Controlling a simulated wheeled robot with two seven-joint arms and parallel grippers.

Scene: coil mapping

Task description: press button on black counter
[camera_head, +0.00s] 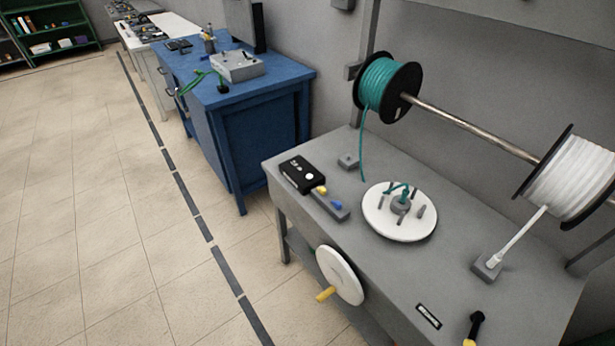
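A black counter box (301,174) sits near the left end of the grey workbench. Its top face carries small white marks and one small pale spot, too small to tell apart clearly. A yellow button (321,190) and a blue button (336,205) are on a grey strip right beside the counter, towards the front edge. Neither of my grippers shows in the head view.
The grey workbench (375,262) holds a white round plate (400,228) with pegs and green cord. A green spool (377,85) and a white spool (575,178) hang on a bar above. A white handwheel (340,275) projects from the front. Tiled floor (150,270) is free at left.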

